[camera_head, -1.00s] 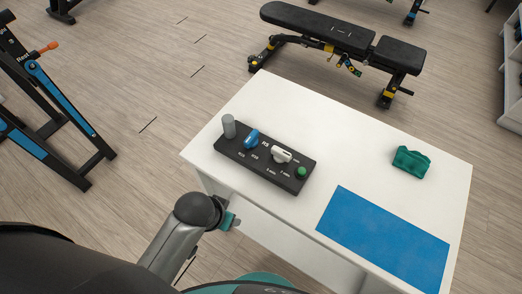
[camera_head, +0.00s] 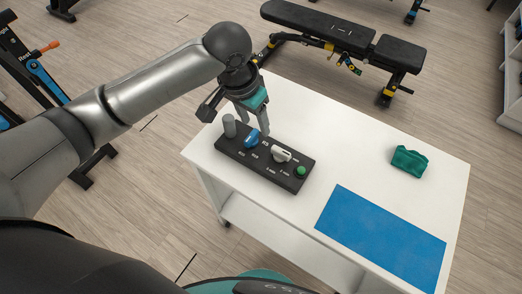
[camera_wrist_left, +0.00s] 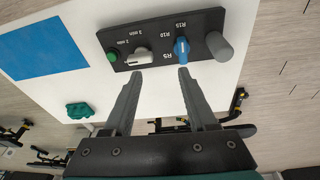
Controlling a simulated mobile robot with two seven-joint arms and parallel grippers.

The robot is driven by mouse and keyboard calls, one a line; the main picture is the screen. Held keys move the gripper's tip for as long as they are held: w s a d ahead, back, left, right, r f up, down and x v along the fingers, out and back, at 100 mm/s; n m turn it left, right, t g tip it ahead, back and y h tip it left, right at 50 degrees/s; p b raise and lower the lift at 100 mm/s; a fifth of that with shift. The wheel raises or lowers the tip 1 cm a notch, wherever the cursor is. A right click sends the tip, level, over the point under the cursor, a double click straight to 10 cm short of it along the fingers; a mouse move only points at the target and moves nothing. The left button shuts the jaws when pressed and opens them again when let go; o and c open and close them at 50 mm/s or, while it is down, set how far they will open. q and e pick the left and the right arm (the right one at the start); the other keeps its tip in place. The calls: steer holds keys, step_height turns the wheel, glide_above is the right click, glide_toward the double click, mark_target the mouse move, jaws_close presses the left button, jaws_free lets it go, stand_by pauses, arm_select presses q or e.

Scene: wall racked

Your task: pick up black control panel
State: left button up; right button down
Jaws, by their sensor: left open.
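The black control panel (camera_head: 262,163) lies on the white table, with a grey cylinder, a blue knob, a white knob and a green button on top. It also shows in the left wrist view (camera_wrist_left: 190,58). My left gripper (camera_head: 254,125) is over the table at the panel's far side, by the blue knob. In the left wrist view its two fingers (camera_wrist_left: 160,72) are spread apart with nothing between them, pointing at the panel's edge between the white and blue knobs. Whether they touch it I cannot tell. My right gripper is out of view.
The white table (camera_head: 345,150) also carries a blue mat (camera_head: 382,237) at the front right and a crumpled green cloth (camera_head: 410,161) at the right. A black weight bench (camera_head: 340,38) stands behind the table. The tabletop between panel and cloth is clear.

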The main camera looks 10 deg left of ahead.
arm_select(q)
steer(key=w+a+r+n, duration=0.1)
steer(key=w+a+r, duration=0.1)
steer(key=a, duration=0.1)
steer(key=b, duration=0.3)
glide_toward(250, 137)
steer(key=shift+y, duration=0.4)
steer(key=f, duration=0.3)
steer(key=w+d+f, duration=0.1)
steer(key=f, duration=0.1)
steer(key=shift+f, duration=0.1)
steer(key=f, duration=0.3)
steer(key=f+b, duration=0.1)
steer(key=shift+w+f, duration=0.3)
steer(key=shift+f, duration=0.1)
steer(key=shift+c, duration=0.3)
jaws_close()
